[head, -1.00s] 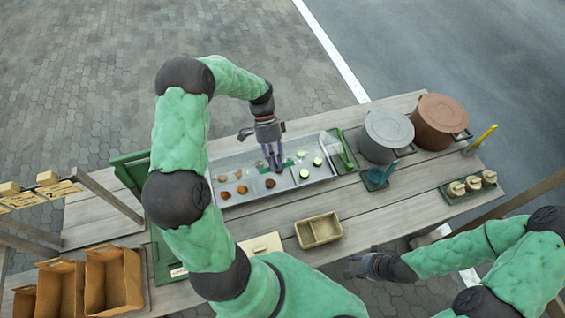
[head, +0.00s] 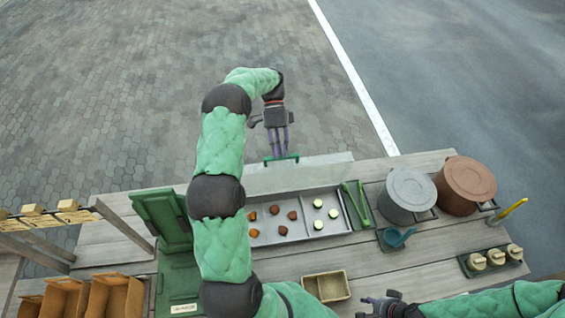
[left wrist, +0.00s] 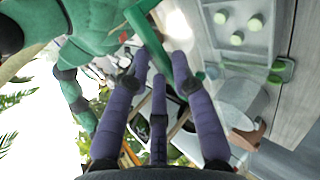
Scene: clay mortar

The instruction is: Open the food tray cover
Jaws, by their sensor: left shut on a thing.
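The food tray (head: 335,222) stands on the wooden table with orange-brown pieces and pale green slices in it. Its grey cover (head: 315,172) is raised along the tray's far side, leaving the food uncovered. The cover has a green handle (head: 270,160) at its upper edge. My left gripper (head: 281,157) is shut on this handle, above and behind the tray. In the left wrist view its purple fingers (left wrist: 160,65) meet at the green handle (left wrist: 148,32). My right gripper (head: 378,306) is low at the front edge, away from the tray; its finger opening is unclear.
Green tongs (head: 357,205) lie right of the tray. A grey pot (head: 408,193) and a brown pot (head: 466,184) stand further right, with a blue ladle (head: 398,238) in front. A green box (head: 165,222) stands open at left.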

